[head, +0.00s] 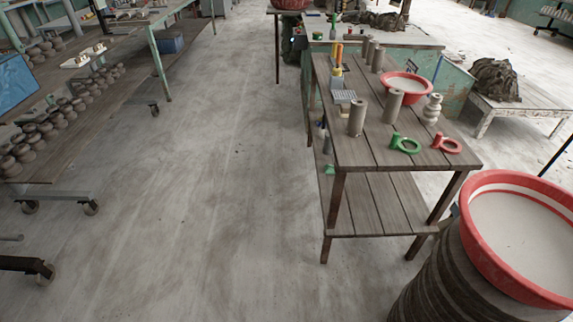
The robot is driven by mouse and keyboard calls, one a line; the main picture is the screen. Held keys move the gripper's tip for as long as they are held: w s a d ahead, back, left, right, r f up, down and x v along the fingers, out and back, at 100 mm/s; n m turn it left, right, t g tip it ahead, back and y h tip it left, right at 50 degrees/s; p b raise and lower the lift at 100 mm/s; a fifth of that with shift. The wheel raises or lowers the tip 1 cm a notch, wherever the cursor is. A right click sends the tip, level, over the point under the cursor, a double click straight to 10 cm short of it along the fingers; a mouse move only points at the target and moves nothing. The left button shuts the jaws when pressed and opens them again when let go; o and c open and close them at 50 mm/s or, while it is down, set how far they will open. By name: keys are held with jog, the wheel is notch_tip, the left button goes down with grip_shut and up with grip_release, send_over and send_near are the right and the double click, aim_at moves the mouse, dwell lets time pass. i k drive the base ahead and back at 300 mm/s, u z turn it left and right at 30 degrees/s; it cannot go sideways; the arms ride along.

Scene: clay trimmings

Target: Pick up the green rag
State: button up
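No green thing here is clearly a rag. A small green patch (329,169) shows at the left edge of the wooden table, near its lower shelf; it is partly hidden and too small to tell what it is. A green ring-shaped piece with a raised end (405,144) lies on the table top (372,151) and looks stiff. A small green round item (318,36) sits on the bench behind. My gripper is not in view.
The table also holds clay cylinders (357,117), a red bowl (406,86) and a red ring-shaped piece (446,144). A large red basin (520,235) stands at right. Shelves of pots (75,105) line the left. The floor (215,190) between is clear.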

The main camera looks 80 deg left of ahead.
aim_at(328, 170)
jog(key=u, duration=2.25)
jog(key=i, duration=0.5)
jog(key=z, duration=2.4)
jog(key=k, duration=1.3)
jog(key=u, duration=0.35)
jog(key=i, duration=0.8)
jog(key=z, duration=0.35)
